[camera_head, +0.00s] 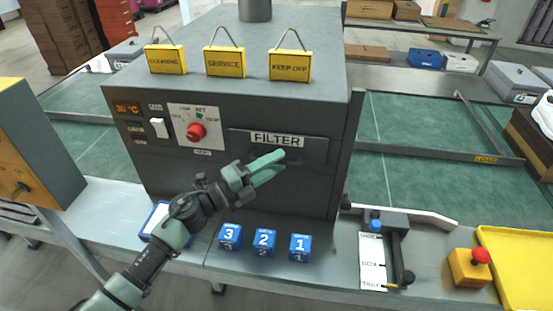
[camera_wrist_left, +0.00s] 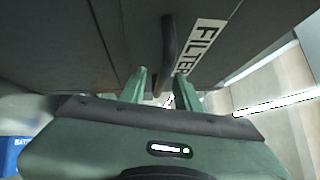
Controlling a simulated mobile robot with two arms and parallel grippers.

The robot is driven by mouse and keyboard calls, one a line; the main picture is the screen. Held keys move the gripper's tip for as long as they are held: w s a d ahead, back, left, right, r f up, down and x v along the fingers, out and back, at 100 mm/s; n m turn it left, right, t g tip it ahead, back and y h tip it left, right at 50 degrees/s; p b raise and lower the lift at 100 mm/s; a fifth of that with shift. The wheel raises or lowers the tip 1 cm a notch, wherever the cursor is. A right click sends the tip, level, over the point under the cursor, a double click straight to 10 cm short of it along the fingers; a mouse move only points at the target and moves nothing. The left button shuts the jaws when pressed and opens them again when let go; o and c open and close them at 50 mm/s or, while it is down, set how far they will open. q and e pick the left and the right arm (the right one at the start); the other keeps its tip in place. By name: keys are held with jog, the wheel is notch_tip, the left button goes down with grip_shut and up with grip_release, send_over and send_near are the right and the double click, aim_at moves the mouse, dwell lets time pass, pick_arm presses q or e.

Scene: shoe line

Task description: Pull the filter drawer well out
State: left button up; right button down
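The filter drawer (camera_head: 310,152) is a dark panel in the front of the grey machine, with a white FILTER label (camera_head: 278,139). It looks flush with the machine front. My left gripper (camera_head: 268,164) is in front of the drawer, just below the label, and hides part of it. In the left wrist view the green fingers (camera_wrist_left: 161,88) are apart, with the FILTER label (camera_wrist_left: 203,42) beside them. A dark bar handle (camera_wrist_left: 168,48) lies ahead, lined up with the gap between the fingers; I cannot tell whether they touch it. My right gripper is not in view.
Blue numbered blocks (camera_head: 264,240) stand on the bench below the drawer. A lever fixture (camera_head: 392,245) and a yellow box with a red button (camera_head: 470,266) are to the right. A red knob (camera_head: 196,131) is left of the drawer. Yellow signs (camera_head: 225,63) stand on top.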

pick_arm(q)
jog(key=shift+w+d, duration=0.25)
jog(key=shift+d, duration=0.05)
grip_shut()
dwell(1.3)
